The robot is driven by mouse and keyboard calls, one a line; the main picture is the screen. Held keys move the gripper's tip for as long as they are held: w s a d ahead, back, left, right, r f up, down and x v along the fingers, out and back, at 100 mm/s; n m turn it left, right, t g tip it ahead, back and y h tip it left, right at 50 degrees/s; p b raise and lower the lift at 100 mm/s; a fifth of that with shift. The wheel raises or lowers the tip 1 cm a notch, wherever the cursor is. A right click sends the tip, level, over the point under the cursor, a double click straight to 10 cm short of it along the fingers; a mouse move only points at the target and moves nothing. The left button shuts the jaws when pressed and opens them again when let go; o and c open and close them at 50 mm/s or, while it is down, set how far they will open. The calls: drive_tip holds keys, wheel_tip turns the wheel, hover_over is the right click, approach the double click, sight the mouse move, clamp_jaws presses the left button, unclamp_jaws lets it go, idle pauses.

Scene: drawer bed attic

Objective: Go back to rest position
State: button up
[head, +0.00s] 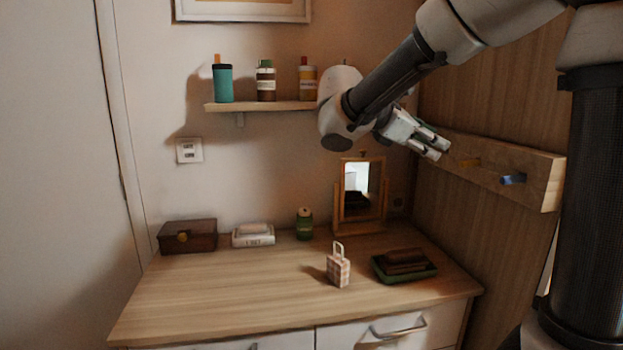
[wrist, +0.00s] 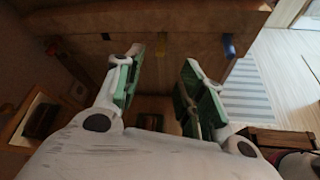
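My gripper (head: 436,148) is raised above the dresser, in front of the wooden peg board on the right wall. In the wrist view its two green-padded fingers (wrist: 158,85) stand apart with nothing between them. The peg board (head: 545,180) carries a yellowish peg (head: 470,162) and a blue peg (head: 513,179). In the head view the fingertips appear close to the board; I cannot tell whether they touch it.
The dresser top (head: 220,300) holds a brown box (head: 188,237), a book (head: 253,236), a green jar (head: 304,224), a mirror (head: 360,190), a checkered bag (head: 338,268) and a green tray (head: 390,279). A wall shelf (head: 260,106) with bottles is left of my arm.

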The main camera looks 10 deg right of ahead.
drive_tip(key=s+a+f+m+g+y, duration=0.1)
drive_tip(key=s+f+m+g+y, duration=0.1)
drive_tip(key=s+f+m+y, duration=0.9)
drive_tip(key=s+d+f+m+t+y, duration=0.1)
drive_tip(key=s+m+t, duration=0.3)
drive_tip(key=s, duration=0.6)
drive_tip(key=shift+s+f+m+y, duration=0.3)
drive_tip(key=shift+f+m+y, duration=0.1)
drive_tip(key=shift+f, duration=0.1)
drive_tip(key=shift+d, duration=0.15)
